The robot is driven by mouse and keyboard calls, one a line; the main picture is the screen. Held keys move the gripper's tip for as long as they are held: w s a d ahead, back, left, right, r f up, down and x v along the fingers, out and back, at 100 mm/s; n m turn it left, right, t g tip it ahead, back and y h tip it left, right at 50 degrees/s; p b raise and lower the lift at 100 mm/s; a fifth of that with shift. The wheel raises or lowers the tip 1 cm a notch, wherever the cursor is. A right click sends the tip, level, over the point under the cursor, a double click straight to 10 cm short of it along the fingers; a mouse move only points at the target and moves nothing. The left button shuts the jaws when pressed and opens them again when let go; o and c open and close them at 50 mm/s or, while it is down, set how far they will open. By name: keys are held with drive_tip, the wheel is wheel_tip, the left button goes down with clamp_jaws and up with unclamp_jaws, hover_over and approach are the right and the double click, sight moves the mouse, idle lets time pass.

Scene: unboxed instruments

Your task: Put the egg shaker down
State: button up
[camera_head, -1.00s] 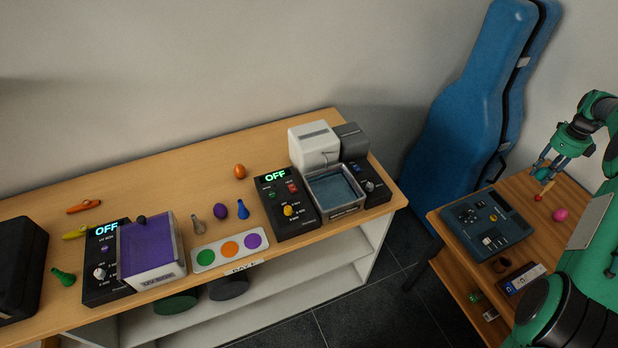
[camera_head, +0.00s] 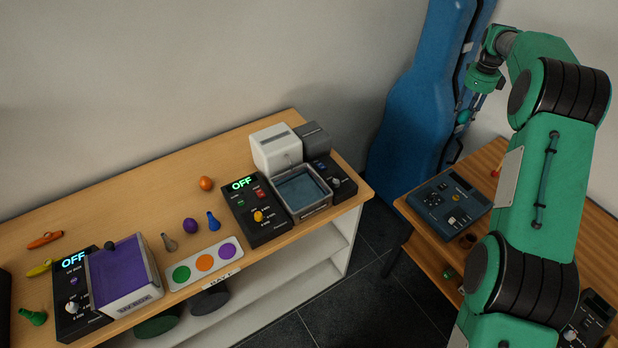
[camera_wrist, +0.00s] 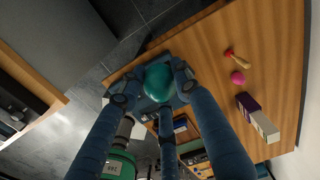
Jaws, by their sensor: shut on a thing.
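My gripper (camera_wrist: 156,86) is shut on a glossy teal egg shaker (camera_wrist: 158,82), which sits between the fingertips in the wrist view. In the head view my gripper (camera_head: 468,110) is raised at the upper right, in front of the blue instrument case, and the egg shows only as a small teal patch. An orange egg (camera_head: 206,183) and a purple egg (camera_head: 190,226) rest on the long bench. A pink egg (camera_wrist: 237,77) lies on the side table in the wrist view.
The long wooden bench (camera_head: 120,212) holds control boxes, a purple-lidded bin (camera_head: 123,275), a blue-lined bin (camera_head: 301,188) and a white card with coloured dots (camera_head: 204,263). The side table (camera_wrist: 207,45) bears a blue device (camera_head: 449,205) and a red-tipped maraca (camera_wrist: 236,55). Floor lies between them.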

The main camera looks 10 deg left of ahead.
drive_tip(key=w+a+n+p, duration=0.1)
drive_tip(key=a+n+p, duration=0.2)
drive_tip(key=a, duration=2.2)
drive_tip(key=n+p, duration=0.6)
drive_tip(key=n, duration=0.2)
hover_over(220, 165)
wheel_tip(220, 165, down, 4)
drive_tip(key=shift+d+f, duration=0.1)
drive_tip(key=shift+f, duration=0.4)
drive_tip(key=shift+f, duration=3.15)
